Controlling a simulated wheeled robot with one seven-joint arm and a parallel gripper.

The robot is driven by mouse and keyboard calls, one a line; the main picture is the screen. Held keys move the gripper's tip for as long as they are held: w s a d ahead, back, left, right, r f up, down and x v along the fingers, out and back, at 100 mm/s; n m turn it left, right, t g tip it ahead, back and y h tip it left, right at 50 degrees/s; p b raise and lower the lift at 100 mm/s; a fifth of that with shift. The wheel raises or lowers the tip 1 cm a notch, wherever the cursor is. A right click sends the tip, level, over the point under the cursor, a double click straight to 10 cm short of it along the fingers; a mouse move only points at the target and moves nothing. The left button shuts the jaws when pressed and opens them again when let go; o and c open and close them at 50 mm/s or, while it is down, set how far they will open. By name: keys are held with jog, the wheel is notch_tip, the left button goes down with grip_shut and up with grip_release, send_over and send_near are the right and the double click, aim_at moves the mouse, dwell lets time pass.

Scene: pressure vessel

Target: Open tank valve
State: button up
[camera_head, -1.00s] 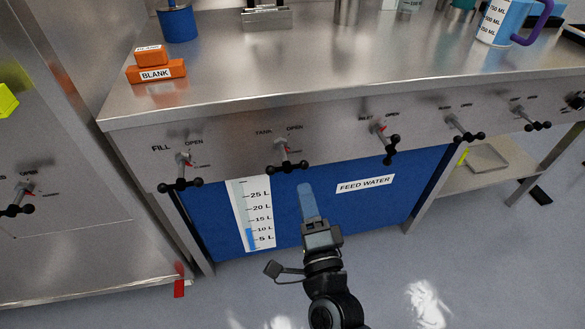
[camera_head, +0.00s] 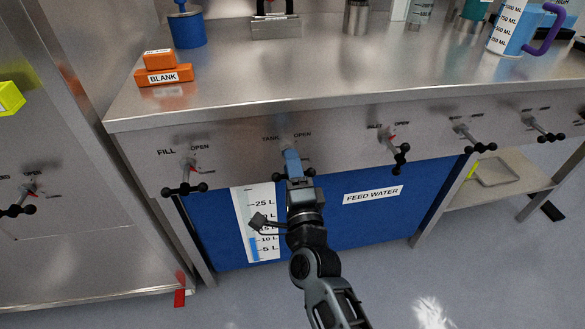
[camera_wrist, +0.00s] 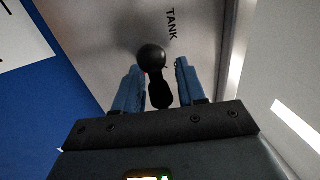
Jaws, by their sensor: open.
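The tank valve handle, a black bar with ball ends, sits on the steel panel under the TANK label (camera_head: 270,139). In the head view my gripper (camera_head: 291,156) is in front of it and hides most of it; one black ball end (camera_head: 309,172) shows at the right. In the wrist view a black ball (camera_wrist: 152,57) of the handle lies between the two blue fingers of my gripper (camera_wrist: 159,65). The fingers are apart, one on each side, with a gap visible on the right. I cannot tell whether the left finger touches it.
The FILL valve (camera_head: 187,180) is to the left and the INLET valve (camera_head: 394,150) to the right on the same panel. The blue feed water tank (camera_head: 340,220) is below. Orange BLANK blocks (camera_head: 163,75) lie on the steel worktop (camera_head: 290,75).

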jog(key=shift+c, duration=0.2)
jog(key=shift+r, duration=0.15)
grip_shut()
